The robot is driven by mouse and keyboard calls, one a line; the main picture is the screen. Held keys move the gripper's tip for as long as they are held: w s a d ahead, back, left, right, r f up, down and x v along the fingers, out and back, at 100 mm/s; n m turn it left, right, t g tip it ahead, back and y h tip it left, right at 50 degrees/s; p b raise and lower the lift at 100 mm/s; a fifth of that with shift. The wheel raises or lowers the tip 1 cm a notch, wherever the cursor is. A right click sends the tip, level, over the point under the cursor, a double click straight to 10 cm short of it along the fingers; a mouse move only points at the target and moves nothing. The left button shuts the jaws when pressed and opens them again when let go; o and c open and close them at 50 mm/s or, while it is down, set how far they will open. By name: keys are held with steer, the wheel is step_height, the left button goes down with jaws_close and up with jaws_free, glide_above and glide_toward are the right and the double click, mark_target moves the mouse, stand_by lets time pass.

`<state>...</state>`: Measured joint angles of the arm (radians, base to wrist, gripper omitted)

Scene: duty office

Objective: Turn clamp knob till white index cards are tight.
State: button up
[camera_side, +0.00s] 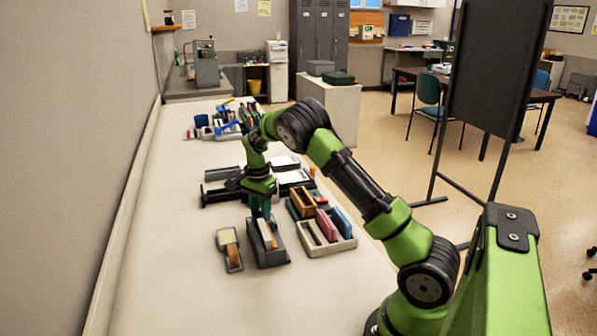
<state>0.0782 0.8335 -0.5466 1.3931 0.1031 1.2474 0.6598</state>
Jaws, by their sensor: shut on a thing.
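My gripper (262,215) points straight down, with its teal fingers at the far end of a dark grey holder (272,258) on the long pale counter. It is shut on a small part there, apparently the clamp knob, which the fingers hide. A tan and orange strip stands in the holder, just in front of the fingers. White flat pieces (294,177), possibly the index cards, lie behind and right of my gripper. How tight any cards are is too small to tell.
A beige tray (333,246) with brown, pink and blue blocks stands close on the right. A small grey item with a pale top (229,249) lies left. Black fixtures (218,192) stand behind left. The near counter (180,300) is clear; a wall borders it left.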

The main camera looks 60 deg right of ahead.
steer(key=shift+r, duration=0.1)
steer(key=o, duration=0.8)
steer(key=shift+c, duration=0.2)
